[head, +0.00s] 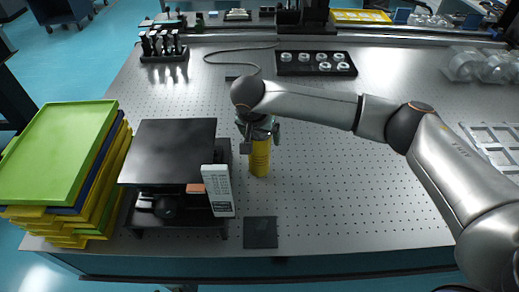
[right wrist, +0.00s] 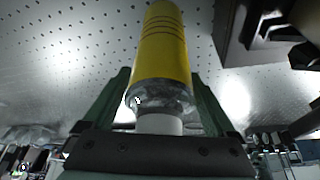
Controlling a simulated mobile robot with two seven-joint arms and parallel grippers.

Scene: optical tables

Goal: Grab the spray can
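The yellow spray can (head: 260,160) stands upright on the perforated table, just right of the black-topped device. My right gripper (head: 259,133) is above it, with its fingers on either side of the can's top. In the right wrist view the can (right wrist: 163,48) shows its dark rings, grey shoulder and white cap between the two dark green fingers (right wrist: 160,90). The fingers look spread a little wider than the can, and I see no clear contact. The gripper covers the can's top in the head view. My left gripper is not in view.
A black-topped device (head: 170,150) with a white remote-like panel (head: 218,190) stands close left of the can. Stacked trays (head: 55,150) are at far left. A black tray with several round parts (head: 315,70) lies behind. A dark square plate (head: 260,232) lies in front.

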